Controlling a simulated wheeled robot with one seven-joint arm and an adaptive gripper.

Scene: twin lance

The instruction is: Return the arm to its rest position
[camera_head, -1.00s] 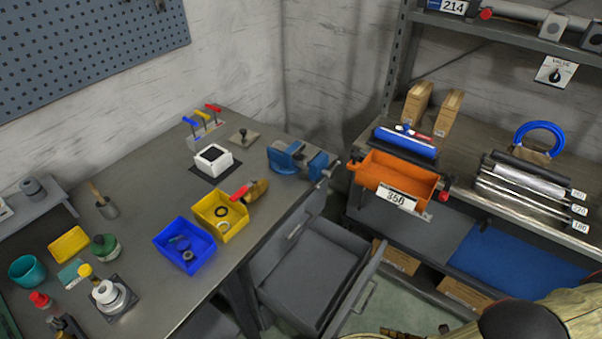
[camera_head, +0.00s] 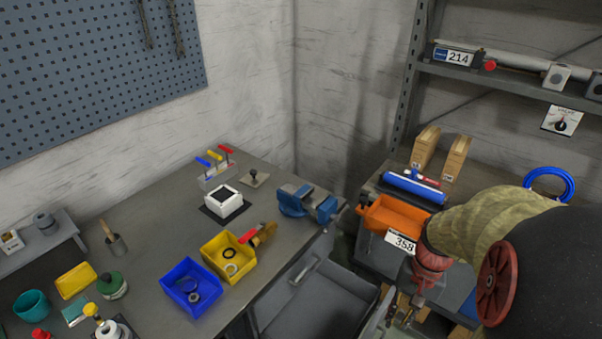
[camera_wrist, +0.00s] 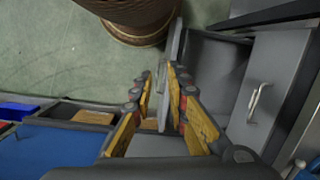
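My arm (camera_head: 480,235) reaches in from the right in the head view, in a tan sleeve with red joints. It hangs in front of the shelf and partly covers the orange bin. My gripper (camera_wrist: 163,75) shows in the wrist view with its two yellow-sided fingers apart. I see nothing held between them. A grey drawer front seems to show behind the gap, and I cannot tell its distance. The gripper points down toward the floor and the open drawer (camera_head: 325,300). In the head view its fingers are hard to make out.
The workbench (camera_head: 150,240) at left holds a blue bin (camera_head: 190,285), a yellow bin (camera_head: 228,257) and a blue vise (camera_head: 307,203). A round brown object (camera_wrist: 135,20) stands on the floor (camera_wrist: 60,60).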

